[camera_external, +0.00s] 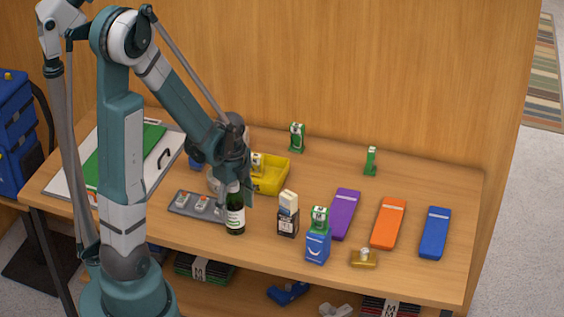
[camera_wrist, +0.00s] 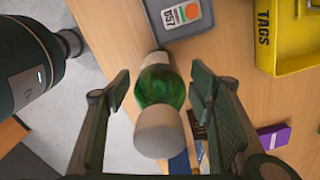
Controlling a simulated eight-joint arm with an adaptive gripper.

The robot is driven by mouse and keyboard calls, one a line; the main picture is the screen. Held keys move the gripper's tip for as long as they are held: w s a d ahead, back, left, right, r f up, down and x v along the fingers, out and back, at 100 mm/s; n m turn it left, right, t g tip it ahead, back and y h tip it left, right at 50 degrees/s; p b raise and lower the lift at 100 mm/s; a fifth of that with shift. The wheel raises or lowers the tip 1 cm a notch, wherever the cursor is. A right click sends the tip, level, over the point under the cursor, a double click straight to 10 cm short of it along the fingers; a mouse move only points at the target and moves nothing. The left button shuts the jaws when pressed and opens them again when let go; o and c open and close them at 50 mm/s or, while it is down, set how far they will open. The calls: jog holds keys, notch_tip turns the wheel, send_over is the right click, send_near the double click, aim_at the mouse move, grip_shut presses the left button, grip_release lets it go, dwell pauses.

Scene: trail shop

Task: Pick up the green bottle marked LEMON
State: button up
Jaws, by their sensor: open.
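A dark green bottle (camera_external: 235,217) with a white label stands upright near the front edge of the table, in front of the grey tray. In the wrist view the green bottle (camera_wrist: 162,88) lies between the two fingers, its pale cap toward the camera. I cannot read its label. My gripper (camera_external: 240,182) is at the bottle's upper part in the external view. In the wrist view my gripper (camera_wrist: 160,88) is open, with a gap between each finger and the bottle.
A grey tray (camera_external: 180,208) and a yellow bin (camera_external: 272,184) are close behind the bottle. A dark carton (camera_external: 288,222) and a blue box (camera_external: 318,247) stand to its right. Purple (camera_external: 345,213), orange (camera_external: 388,223) and blue (camera_external: 435,232) cases lie farther right.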

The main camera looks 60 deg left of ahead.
jog(key=c, duration=1.1)
jog(key=shift+r, duration=0.1)
jog(key=shift+r+p, duration=0.6)
jog(key=shift+r, duration=4.3)
